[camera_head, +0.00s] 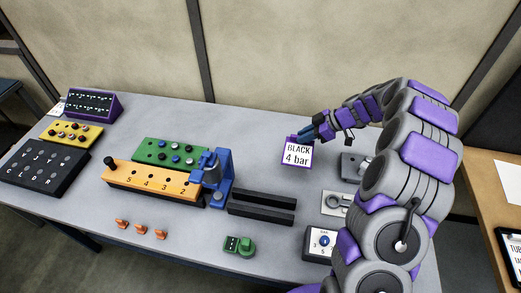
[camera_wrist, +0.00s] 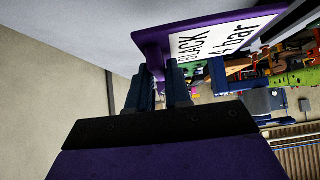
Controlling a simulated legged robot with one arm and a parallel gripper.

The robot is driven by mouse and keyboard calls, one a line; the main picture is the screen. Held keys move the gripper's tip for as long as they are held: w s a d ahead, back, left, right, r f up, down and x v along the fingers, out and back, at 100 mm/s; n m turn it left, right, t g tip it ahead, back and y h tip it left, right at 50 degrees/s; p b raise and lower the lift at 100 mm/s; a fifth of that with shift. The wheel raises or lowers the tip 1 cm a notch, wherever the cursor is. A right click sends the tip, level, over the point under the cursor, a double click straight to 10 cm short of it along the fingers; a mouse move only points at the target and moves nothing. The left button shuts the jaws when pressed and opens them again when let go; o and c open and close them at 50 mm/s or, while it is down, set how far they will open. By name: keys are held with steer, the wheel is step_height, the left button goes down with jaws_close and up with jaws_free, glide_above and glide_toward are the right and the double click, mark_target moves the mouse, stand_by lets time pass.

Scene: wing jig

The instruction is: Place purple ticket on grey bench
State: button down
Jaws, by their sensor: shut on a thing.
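The purple ticket (camera_head: 297,152) has a purple edge and a white face reading "BLACK 4 bar". My gripper (camera_head: 307,136) is shut on its upper right edge and holds it with the face toward the head camera. In the wrist view the ticket (camera_wrist: 225,42) stands beyond the gripper's blue fingers (camera_wrist: 160,85). The grey bench (camera_head: 260,130) spreads beneath. In the head view the ticket overlaps the bench's back part; I cannot tell whether it touches the bench.
An orange block (camera_head: 150,184), a green block (camera_head: 170,153) and a blue fixture (camera_head: 218,180) stand left of centre. Dark rails (camera_head: 262,205) lie in front of the ticket. A white dial box (camera_head: 320,243) stands near my arm. Bare bench lies left of the ticket.

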mark_target(301, 153)
steer(key=shift+a+f, duration=0.1)
steer(key=shift+f, duration=0.1)
step_height(301, 153, down, 9)
steer(key=shift+s+b, duration=0.1)
steer(key=shift+b, duration=0.9)
steer(key=shift+f, duration=0.25)
steer(key=shift+f, duration=0.15)
steer(key=c, duration=1.1)
jaws_free()
steer(key=shift+o, duration=0.2)
